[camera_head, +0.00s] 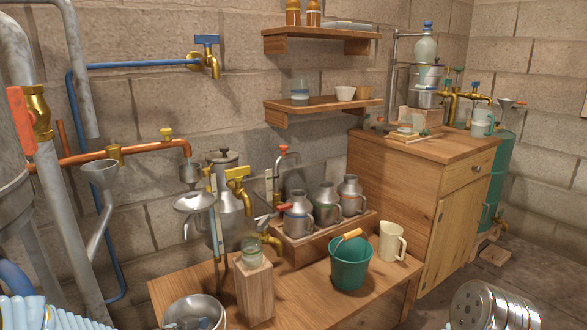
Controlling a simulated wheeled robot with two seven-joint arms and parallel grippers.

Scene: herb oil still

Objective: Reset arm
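Neither of my grippers can be made out in the head view. The task names no object besides the arm, and nothing in this view shows either gripper's state.
A low wooden bench (377,308) holds a steel bowl (194,313), a glass jar on a wood block (254,287), a green bucket (350,265) and a cream jug (391,241). Metal cans (327,204) stand behind. A cabinet (452,215) is at right; a perforated metal cylinder (490,308) is lower right.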

